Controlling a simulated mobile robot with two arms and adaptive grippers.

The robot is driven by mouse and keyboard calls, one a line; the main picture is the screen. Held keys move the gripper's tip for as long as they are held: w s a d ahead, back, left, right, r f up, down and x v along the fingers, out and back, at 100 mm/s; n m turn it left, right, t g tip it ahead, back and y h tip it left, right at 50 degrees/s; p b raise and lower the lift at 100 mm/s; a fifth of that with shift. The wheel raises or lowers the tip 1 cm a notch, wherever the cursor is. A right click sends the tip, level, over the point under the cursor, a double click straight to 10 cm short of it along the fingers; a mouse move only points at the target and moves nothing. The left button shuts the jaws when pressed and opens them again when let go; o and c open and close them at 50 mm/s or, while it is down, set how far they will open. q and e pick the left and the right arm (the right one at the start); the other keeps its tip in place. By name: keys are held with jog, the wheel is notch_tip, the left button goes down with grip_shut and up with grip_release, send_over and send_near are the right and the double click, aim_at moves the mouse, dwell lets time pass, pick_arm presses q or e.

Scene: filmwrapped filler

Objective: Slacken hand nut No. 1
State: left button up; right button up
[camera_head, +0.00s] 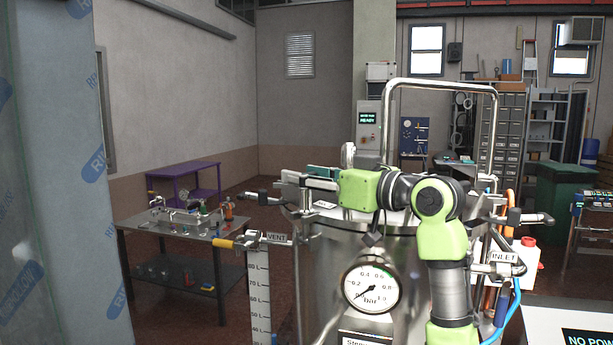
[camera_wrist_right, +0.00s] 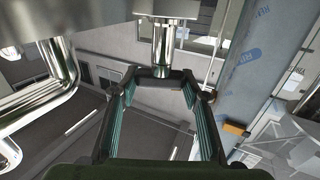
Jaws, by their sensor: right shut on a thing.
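The steel tank (camera_head: 318,280) has several hand nuts with black-tipped bars around its lid. One hand nut (camera_head: 262,197) is at the left rim and another (camera_head: 528,218) at the right rim. No number is legible on them. My right gripper (camera_head: 290,178) reaches left across the lid, close to the left rim. In the right wrist view its fingers (camera_wrist_right: 162,74) are shut on a hand nut, with a polished steel cylinder (camera_wrist_right: 163,45) just beyond the tips. My left gripper is not in view.
A pressure gauge (camera_head: 372,288) sits on the tank's front. A yellow-handled vent valve (camera_head: 235,243) sticks out left, an inlet fitting (camera_head: 498,268) right. A tall steel pipe loop (camera_head: 440,85) rises behind the lid. A film-wrapped column (camera_head: 70,180) stands at left, near a workbench (camera_head: 150,228).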

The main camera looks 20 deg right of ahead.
jog(key=o, duration=1.1)
jog(key=v, duration=1.2)
jog(key=shift+f, duration=0.1)
